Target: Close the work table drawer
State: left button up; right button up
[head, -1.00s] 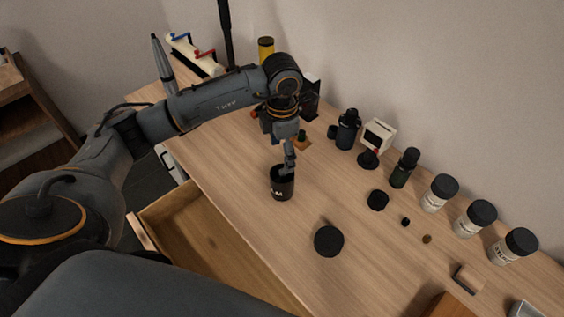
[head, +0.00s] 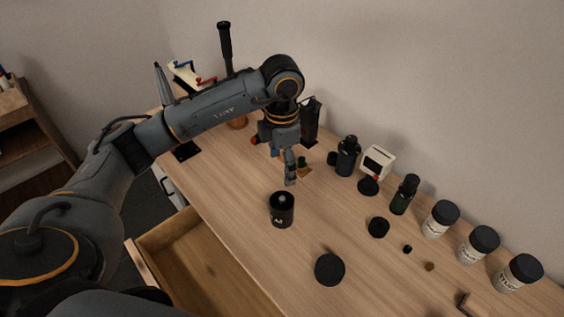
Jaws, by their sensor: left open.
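The work table (head: 240,180) has a light wood top. Its drawer (head: 197,258) is pulled out on the near left side, and the bare wooden inside shows. My left arm comes in from the left over the drawer and table. My left gripper (head: 290,182) points down above the tabletop, just behind a black canister (head: 281,212). It is open, holds nothing, and looks apart from the canister. Something small and pale shows inside the canister. My right gripper is not in view.
A round black lid (head: 329,270) and smaller caps (head: 378,228) lie on the table. Dark bottles (head: 348,157), a small white device (head: 377,161) and white jars with black lids (head: 440,219) line the wall side. A shelf (head: 28,135) stands at far left.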

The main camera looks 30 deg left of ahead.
aim_at(182, 256)
jog(key=k+j, duration=0.35)
jog(key=j, duration=0.15)
jog(key=k+j, duration=0.75)
jog(key=j, duration=0.25)
jog(key=k+j, duration=0.4)
jog(key=j, duration=0.1)
